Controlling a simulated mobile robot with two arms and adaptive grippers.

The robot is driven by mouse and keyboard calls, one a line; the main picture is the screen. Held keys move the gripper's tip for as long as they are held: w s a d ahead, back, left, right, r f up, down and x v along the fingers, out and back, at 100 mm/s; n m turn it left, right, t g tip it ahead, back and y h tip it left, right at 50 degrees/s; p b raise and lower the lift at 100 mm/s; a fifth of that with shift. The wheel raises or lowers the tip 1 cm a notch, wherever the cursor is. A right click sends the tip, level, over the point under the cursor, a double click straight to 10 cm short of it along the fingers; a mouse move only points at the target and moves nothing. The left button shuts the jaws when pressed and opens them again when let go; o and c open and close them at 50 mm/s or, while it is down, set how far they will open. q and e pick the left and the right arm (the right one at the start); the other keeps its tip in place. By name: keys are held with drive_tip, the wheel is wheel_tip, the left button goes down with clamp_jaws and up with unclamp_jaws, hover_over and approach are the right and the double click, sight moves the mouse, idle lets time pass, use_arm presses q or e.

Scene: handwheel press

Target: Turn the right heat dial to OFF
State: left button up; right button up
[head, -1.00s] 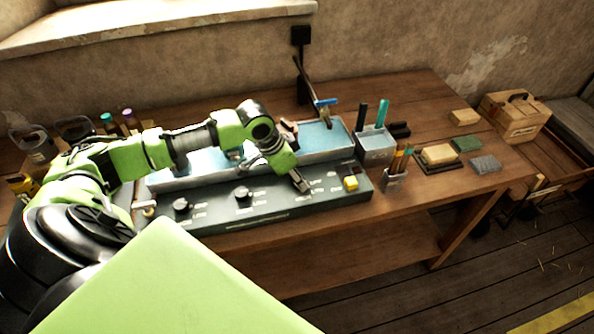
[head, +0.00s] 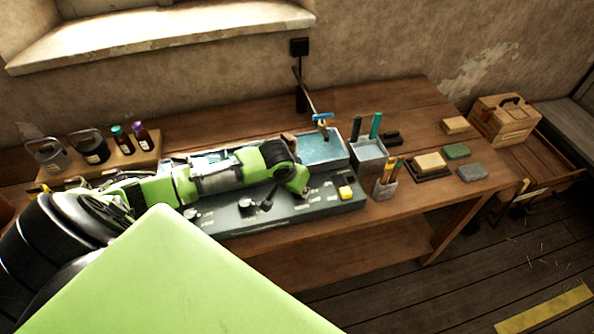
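The dark control panel (head: 222,222) runs along the front of the workbench. My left arm reaches in from the left over the panel. What looks like my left gripper (head: 267,203) is a small dark shape just right of the middle dial; whether its fingers are open cannot be seen. My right gripper is not in view.
Behind the panel is a water trough (head: 322,149) with a blue-handled tap (head: 322,117). Pen holders (head: 368,153) and several blocks (head: 457,151) are to the right. Bottles (head: 122,138) stand at the back left.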

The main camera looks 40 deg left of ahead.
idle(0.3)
use_arm(q)
drive_tip(key=o, duration=1.1)
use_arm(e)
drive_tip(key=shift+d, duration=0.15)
use_arm(q)
drive_tip(key=v, duration=1.2)
